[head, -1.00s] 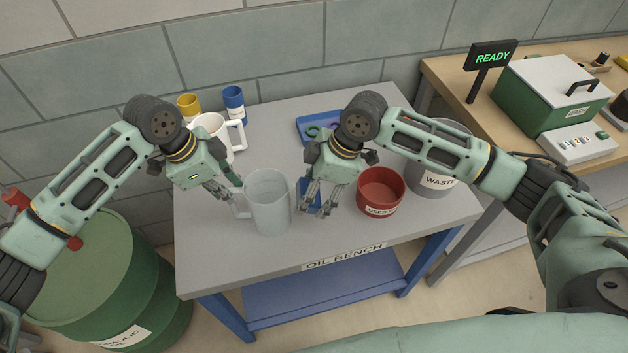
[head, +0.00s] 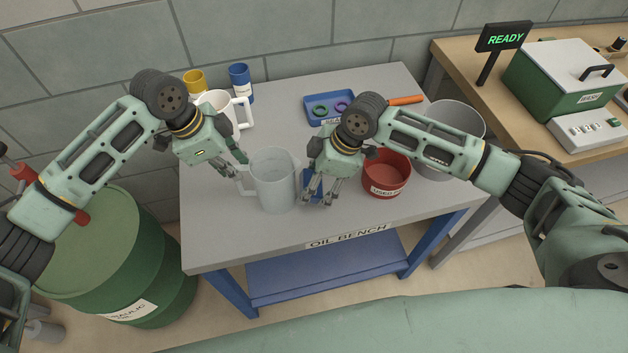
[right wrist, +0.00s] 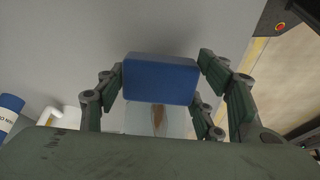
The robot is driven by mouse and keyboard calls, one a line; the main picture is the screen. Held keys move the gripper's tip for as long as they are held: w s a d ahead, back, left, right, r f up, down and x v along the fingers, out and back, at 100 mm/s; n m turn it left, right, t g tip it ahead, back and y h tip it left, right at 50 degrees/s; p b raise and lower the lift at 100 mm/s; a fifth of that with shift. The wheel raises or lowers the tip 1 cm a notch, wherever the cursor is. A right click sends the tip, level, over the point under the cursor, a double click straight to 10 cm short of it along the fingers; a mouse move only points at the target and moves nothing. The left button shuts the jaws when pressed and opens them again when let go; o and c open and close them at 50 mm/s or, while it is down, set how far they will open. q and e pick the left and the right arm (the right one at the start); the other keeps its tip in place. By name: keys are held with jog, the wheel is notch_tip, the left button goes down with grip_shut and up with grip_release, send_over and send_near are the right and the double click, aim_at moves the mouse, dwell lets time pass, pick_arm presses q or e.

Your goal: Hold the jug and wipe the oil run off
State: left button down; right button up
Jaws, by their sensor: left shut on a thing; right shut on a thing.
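The clear jug (head: 275,185) stands upright on the grey bench, its handle on the left. My left gripper (head: 241,172) is shut on the jug's handle. My right gripper (head: 318,195) is just right of the jug, shut on a blue block-shaped wiper (right wrist: 160,80), which shows partly between the fingers in the head view (head: 312,184). In the right wrist view the jug (right wrist: 138,118) is beyond the blue block, with a brown oil run (right wrist: 158,122) down its wall. The block hides the run's upper part. I cannot tell whether block and jug touch.
A red used-items pot (head: 386,175) stands close right of my right gripper, with a grey waste bin (head: 470,120) beyond. A blue tray (head: 327,108) with rings, a white jug (head: 218,104) and yellow (head: 194,82) and blue cans (head: 240,82) are behind. The bench's front is clear.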

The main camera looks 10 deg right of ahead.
jog(key=shift+w+a, duration=0.1)
jog(key=shift+a, duration=0.2)
jog(key=shift+r, duration=0.15)
jog(key=shift+r, duration=3.1)
jog(key=shift+f, duration=3.2)
jog(key=shift+r, duration=2.5)
